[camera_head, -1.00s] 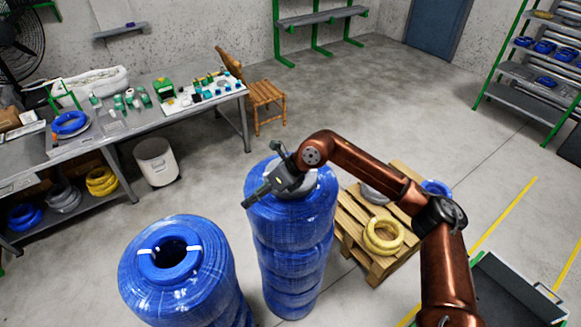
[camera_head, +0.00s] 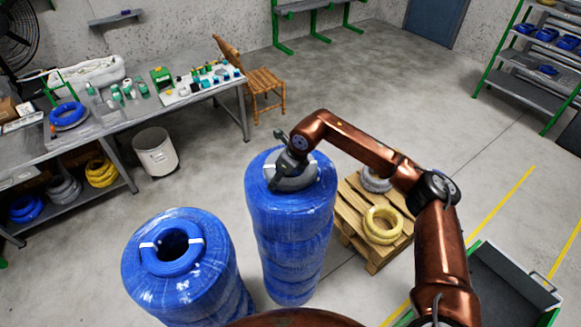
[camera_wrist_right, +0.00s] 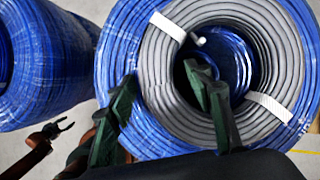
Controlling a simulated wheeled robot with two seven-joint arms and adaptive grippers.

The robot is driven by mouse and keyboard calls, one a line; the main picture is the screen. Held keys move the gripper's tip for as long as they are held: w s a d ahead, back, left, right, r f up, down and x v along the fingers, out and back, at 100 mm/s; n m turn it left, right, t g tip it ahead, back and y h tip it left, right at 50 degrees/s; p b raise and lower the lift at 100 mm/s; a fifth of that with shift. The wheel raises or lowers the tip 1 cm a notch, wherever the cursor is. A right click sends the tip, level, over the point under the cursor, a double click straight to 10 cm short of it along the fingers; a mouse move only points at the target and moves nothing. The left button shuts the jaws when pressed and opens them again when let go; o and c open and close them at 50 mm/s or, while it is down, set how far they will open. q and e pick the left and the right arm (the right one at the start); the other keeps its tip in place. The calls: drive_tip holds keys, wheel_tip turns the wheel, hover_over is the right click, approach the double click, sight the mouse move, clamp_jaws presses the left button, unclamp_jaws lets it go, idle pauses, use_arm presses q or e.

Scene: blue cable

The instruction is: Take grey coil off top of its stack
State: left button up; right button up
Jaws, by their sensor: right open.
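The grey coil (camera_head: 298,183) lies flat on top of a tall stack of blue coils (camera_head: 292,240). In the right wrist view the grey coil (camera_wrist_right: 282,55) shows its round hole and two white ties. My right gripper (camera_head: 275,185) is over the coil's near left part. Its open fingers (camera_wrist_right: 168,100) straddle the ring, one over the hole and one outside the grey edge. I cannot tell whether they touch it. My left gripper (camera_wrist_right: 62,127) shows small at the lower left of the wrist view, jaws apart and empty.
A shorter blue stack (camera_head: 180,275) stands to the left. A wooden pallet (camera_head: 355,215) with a yellow coil (camera_head: 382,225) and a grey one is at the right. A dark green-edged cart (camera_head: 510,295) is at the lower right. A workbench (camera_head: 150,105) stands at the back left.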

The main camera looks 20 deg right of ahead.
drive_tip(key=shift+c, duration=0.6)
drive_tip(key=shift+a, duration=0.1)
clamp_jaws()
drive_tip(key=shift+r, duration=0.1)
